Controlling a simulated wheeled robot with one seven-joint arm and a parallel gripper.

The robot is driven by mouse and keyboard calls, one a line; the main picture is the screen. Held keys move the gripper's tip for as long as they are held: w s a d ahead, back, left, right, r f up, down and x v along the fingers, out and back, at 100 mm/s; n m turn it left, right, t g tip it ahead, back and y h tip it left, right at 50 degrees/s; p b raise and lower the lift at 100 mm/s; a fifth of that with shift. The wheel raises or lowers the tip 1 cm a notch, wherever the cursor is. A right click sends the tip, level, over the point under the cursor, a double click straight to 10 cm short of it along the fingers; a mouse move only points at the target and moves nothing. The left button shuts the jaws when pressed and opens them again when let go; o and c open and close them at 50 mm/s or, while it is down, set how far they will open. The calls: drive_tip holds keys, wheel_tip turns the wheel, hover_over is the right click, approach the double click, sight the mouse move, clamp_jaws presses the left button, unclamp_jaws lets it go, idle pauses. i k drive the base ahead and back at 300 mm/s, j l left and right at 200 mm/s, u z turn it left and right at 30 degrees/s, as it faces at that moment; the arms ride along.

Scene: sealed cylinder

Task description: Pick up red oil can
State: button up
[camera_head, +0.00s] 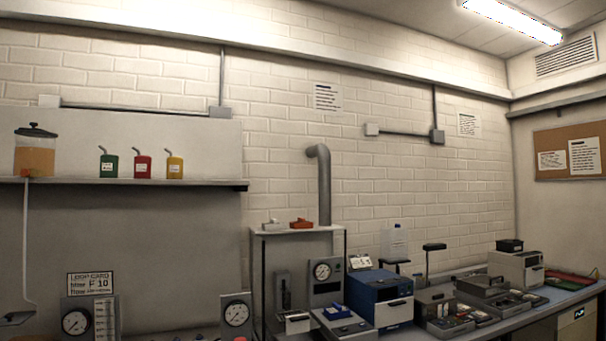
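The red oil can (143,166) stands upright on a wall shelf (215,183) at the left. It has a white label and a bent grey spout pointing up and left. A green can (109,165) stands just left of it and a yellow can (175,167) just right, each with a small gap. My gripper is not in view.
A jar of orange liquid (35,153) with a tube stands left on the shelf. A bench with instruments, including a blue box (381,298), runs right. The shelf right of the yellow can is clear.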

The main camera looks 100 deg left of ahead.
sight(143, 164)
drive_tip(key=u, duration=3.7)
drive_tip(key=i+j+z, duration=0.15)
